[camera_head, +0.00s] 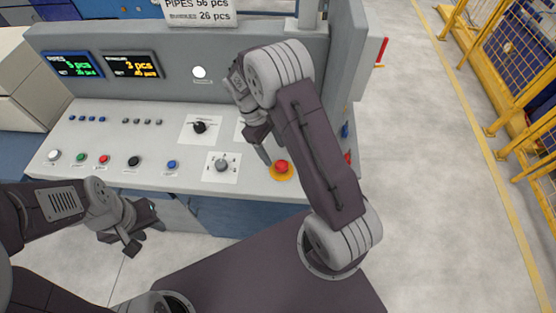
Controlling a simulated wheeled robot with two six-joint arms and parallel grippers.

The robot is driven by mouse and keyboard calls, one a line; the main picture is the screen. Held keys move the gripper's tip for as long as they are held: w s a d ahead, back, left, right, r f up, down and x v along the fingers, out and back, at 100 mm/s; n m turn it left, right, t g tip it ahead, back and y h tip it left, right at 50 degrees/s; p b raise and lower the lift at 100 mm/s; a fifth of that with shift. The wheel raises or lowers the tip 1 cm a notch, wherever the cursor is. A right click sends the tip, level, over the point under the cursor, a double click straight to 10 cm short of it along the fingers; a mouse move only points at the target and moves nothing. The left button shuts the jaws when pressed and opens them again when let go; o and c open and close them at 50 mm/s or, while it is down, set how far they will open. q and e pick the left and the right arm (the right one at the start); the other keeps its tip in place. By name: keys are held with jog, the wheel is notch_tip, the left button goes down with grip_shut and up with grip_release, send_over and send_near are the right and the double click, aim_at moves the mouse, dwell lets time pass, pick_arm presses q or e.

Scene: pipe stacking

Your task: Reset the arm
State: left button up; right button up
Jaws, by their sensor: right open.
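My right arm reaches up over the right part of a grey control console (330,90). Its gripper (262,147) is open and empty, just above the panel. It is up and left of a red mushroom button on a yellow base (281,167), and I cannot tell whether a fingertip touches anything. My left gripper (145,238) hangs in front of the console's front edge at the lower left. No object shows in it, and its finger spacing is unclear.
The panel has small buttons, a black knob (199,127) and a grey knob (222,165). Two lit displays (131,66) and a white sign (198,12) stand behind. Yellow fencing (500,75) is at the right, with clear floor (430,190) before it.

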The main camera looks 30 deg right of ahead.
jog(key=shift+v, duration=1.4)
notch_tip(320, 180, up, 6)
jog(key=s+t, duration=0.1)
jog(key=s, duration=0.2)
jog(key=s+a+f+m+t+y+b, duration=0.1)
jog(key=s+a+f+m+t+y, duration=0.1)
jog(key=s+m, duration=0.5)
notch_tip(320, 180, down, 2)
jog(key=shift+s+a+f+t+y, duration=0.1)
jog(key=shift+s+a+t+y, duration=0.3)
jog(key=shift+s+t, duration=0.6)
